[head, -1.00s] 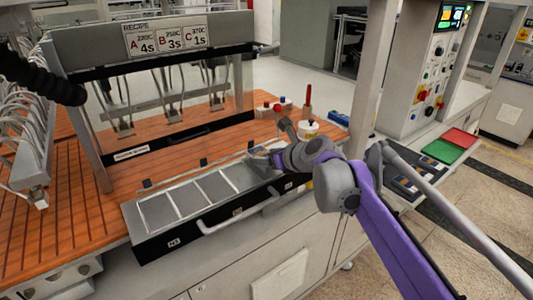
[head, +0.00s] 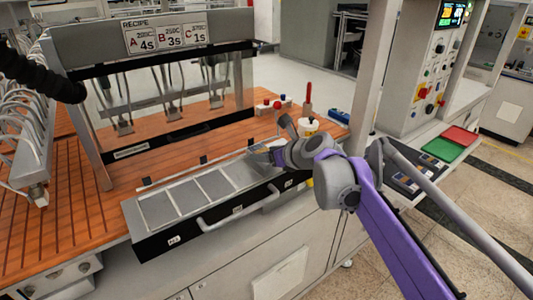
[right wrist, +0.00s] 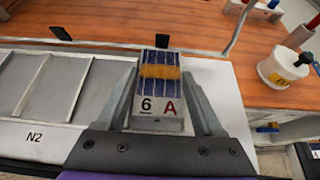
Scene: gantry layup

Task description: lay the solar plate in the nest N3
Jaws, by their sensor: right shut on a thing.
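The solar plate (right wrist: 160,78) is dark blue with an orange band across it and a pale end marked "6 A". My right gripper (right wrist: 162,90) is shut on its two sides. In the head view my right gripper (head: 268,155) is over the right part of the long nest tray (head: 207,222), and the plate is mostly hidden there. I cannot tell whether it touches the tray. Nest N3 (head: 158,208) is the empty grey compartment at the tray's left end, above its front label. My left gripper is not in view.
A handle (head: 240,208) sticks out along the tray's front. A gantry with a clear screen (head: 185,95) stands behind the tray. A white pot (head: 308,127) and a red upright handle (head: 307,95) stand to the right. Green (head: 442,149) and red (head: 460,136) pads lie on the right shelf.

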